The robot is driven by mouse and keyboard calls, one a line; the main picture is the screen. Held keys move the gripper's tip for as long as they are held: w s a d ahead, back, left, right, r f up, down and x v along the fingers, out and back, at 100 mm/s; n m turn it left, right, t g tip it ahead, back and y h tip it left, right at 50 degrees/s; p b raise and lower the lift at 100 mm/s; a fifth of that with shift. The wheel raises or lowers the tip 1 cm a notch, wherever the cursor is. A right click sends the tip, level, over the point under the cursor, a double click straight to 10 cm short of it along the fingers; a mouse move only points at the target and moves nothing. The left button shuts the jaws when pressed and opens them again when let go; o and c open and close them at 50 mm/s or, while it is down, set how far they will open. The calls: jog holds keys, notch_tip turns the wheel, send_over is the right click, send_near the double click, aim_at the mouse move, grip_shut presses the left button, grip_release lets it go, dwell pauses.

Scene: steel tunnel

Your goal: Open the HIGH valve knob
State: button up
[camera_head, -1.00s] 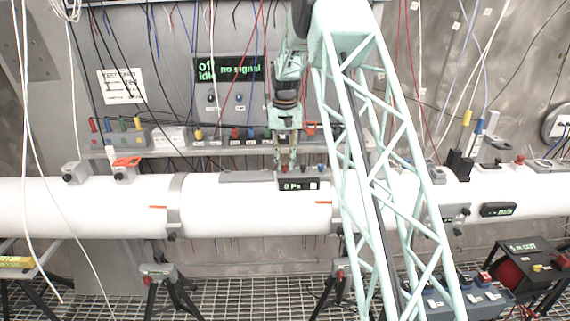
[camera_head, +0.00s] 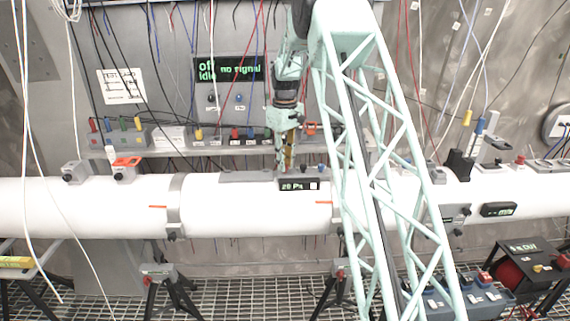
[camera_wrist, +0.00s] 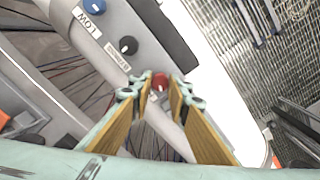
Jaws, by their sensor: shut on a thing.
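A red knob (camera_wrist: 160,80) sits on the grey valve box (camera_wrist: 150,48), at the middle of the wrist view; its label is hidden. My gripper (camera_wrist: 160,87) is shut on this red knob, one wood-sided finger on each side. A black knob (camera_wrist: 128,45) and a blue knob (camera_wrist: 94,6) labelled LOW are further along the box. In the head view my gripper (camera_head: 284,169) reaches down to the box on the white pipe, and hides the red knob. The box's display (camera_head: 298,185) seems to read 20 Pa.
The white pipe (camera_head: 95,206) runs across the view. Behind it is a shelf with coloured connectors (camera_head: 235,135) and hanging cables. An orange-handled valve (camera_head: 126,162) stands on the pipe at left. A wall screen (camera_head: 229,69) reads off, idle, no signal.

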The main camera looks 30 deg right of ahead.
jog(key=n, duration=0.6)
dwell(0.6)
jog(key=o, duration=0.8)
jog(key=shift+o, duration=0.2)
jog(key=shift+r, duration=0.1)
notch_tip(320, 180, up, 12)
dwell(0.4)
dwell(0.6)
